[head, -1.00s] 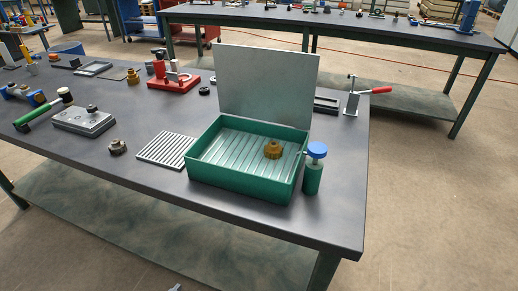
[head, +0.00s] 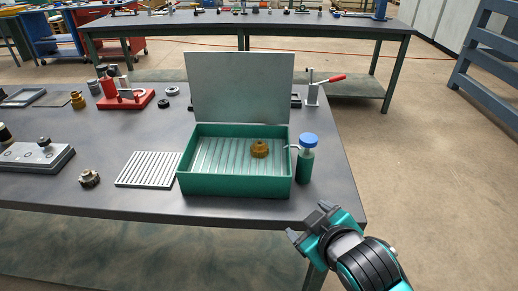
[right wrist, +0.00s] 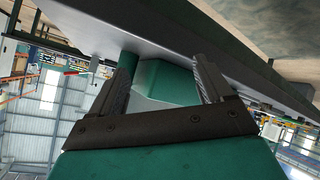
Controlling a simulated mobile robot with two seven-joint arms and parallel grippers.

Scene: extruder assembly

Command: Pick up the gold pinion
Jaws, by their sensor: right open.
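The gold pinion (head: 259,149) lies inside the green tray (head: 235,186), right of its middle, on a ribbed light floor. A grey panel stands upright behind the tray. My right gripper (head: 308,222) is in front of the table's front edge, to the right of and nearer than the tray, apart from the pinion. In the right wrist view its two fingers (right wrist: 160,85) are spread with nothing between them, and the green tray's outside (right wrist: 165,84) shows beyond. The pinion is hidden in that view. My left gripper is not in view.
A green bottle with a blue cap (head: 307,158) stands just right of the tray. The grey panel (head: 240,88) rises behind it. A red-handled clamp (head: 316,90) stands behind right.

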